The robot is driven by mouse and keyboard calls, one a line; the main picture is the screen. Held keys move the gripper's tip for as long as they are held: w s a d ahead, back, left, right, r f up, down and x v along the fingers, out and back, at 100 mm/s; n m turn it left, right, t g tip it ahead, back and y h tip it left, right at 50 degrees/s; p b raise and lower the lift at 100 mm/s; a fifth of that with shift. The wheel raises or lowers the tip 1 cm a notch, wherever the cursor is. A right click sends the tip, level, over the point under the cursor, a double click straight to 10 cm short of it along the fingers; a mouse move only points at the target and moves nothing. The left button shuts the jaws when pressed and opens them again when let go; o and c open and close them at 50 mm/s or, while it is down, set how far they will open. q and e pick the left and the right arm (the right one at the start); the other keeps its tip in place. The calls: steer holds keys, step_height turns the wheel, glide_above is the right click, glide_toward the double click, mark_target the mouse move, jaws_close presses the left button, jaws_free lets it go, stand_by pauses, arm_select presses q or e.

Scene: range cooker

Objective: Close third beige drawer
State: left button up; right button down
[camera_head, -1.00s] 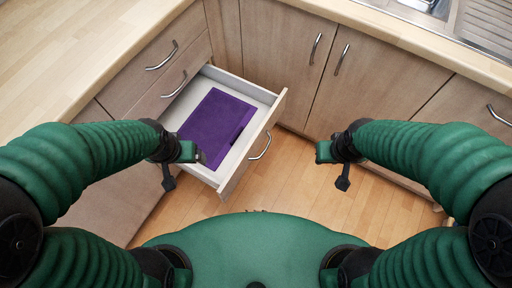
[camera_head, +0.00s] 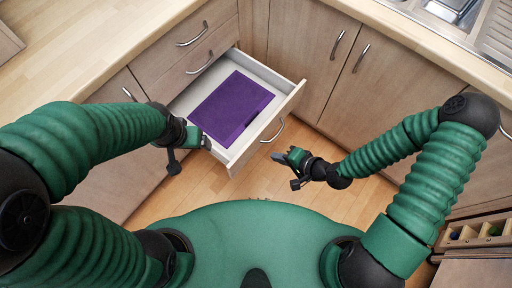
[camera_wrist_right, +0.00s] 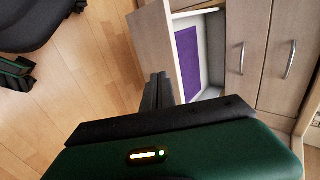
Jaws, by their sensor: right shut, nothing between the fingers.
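The beige drawer (camera_head: 250,150) stands pulled out below two shut drawer fronts, with a curved metal handle (camera_head: 274,131) on its front. A flat purple item (camera_head: 231,108) lies inside it. My right gripper (camera_head: 283,157) is shut and empty, in front of the drawer front and apart from it in the head view. In the right wrist view, its dark fingers (camera_wrist_right: 158,89) overlap the lower end of the drawer front (camera_wrist_right: 157,42); contact cannot be told. My left gripper (camera_head: 198,140) is at the drawer's near left corner; its jaw state is unclear.
Shut drawers (camera_head: 190,40) are above and left of the open one. Cupboard doors (camera_head: 305,55) stand to its right, under a wooden worktop (camera_head: 75,40) and sink (camera_head: 450,12). An open compartment (camera_head: 475,237) with small items is at lower right. The wooden floor (camera_head: 250,187) before the drawer is clear.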

mark_target(251, 145)
steer(key=x, duration=0.3)
steer(key=r+b+x, duration=0.1)
steer(key=x, duration=0.2)
steer(key=w+b+x, duration=0.1)
steer(key=x, duration=0.3)
steer(key=shift+a+r, duration=0.15)
steer(key=shift+a, duration=0.25)
steer(key=shift+w+a, duration=0.1)
steer(key=shift+a, duration=0.25)
arm_select(q)
steer(key=x, duration=0.3)
steer(key=shift+s+d, duration=0.1)
steer(key=shift+s, duration=0.2)
steer(key=shift+d, duration=0.15)
arm_select(e)
steer(key=shift+d, duration=0.1)
